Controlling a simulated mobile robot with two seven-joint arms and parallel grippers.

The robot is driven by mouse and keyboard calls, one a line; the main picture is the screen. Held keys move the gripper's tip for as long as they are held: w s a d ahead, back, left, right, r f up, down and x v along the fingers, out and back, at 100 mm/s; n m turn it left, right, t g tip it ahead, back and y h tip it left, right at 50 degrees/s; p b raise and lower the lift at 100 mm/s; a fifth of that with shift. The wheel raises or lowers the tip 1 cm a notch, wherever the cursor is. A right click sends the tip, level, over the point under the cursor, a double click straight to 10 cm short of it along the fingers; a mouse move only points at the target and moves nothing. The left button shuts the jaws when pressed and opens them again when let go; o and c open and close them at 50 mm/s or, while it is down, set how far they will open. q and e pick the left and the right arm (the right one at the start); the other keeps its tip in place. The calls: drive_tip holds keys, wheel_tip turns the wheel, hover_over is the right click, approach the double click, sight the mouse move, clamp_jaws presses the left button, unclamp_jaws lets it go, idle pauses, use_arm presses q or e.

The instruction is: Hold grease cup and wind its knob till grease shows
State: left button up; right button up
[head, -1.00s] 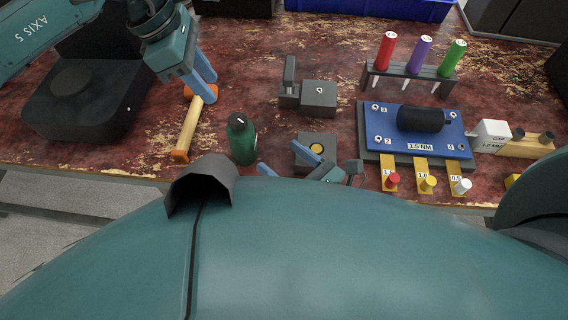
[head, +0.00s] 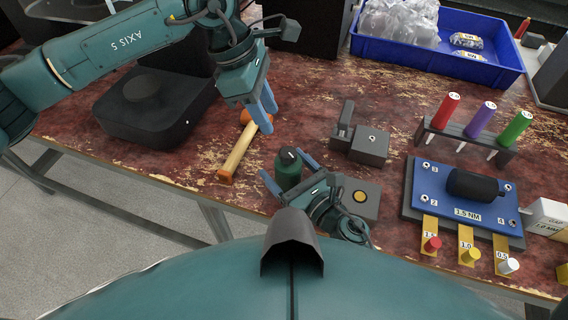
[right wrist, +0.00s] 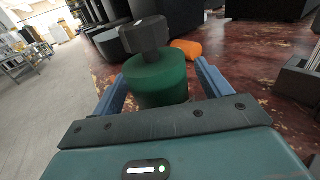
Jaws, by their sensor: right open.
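The grease cup is a green cylinder with a dark knob on top. In the head view the cup (head: 288,173) stands upright near the table's front edge. My right gripper (head: 286,166) is open, with one finger on each side of the cup. In the right wrist view the green body (right wrist: 158,80) sits between the two blue fingers, with the faceted dark knob (right wrist: 145,36) above them. A gap shows beside the body. My left gripper (head: 270,120) is higher up and to the left, open and empty, over the mallet's head end. The cup's base is partly hidden.
A mallet (head: 240,150) with an orange head lies left of the cup. A dark block with a yellow disc (head: 361,196) is close on the right, behind my right wrist. A grey fixture (head: 369,146) and a blue torque board (head: 430,180) stand farther right.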

drive_tip(key=shift+w+a, duration=0.4)
drive_tip(key=shift+w, duration=0.05)
drive_tip(key=shift+c, duration=0.6)
drive_tip(key=c, duration=1)
use_arm(q)
drive_tip(key=shift+o, duration=0.4)
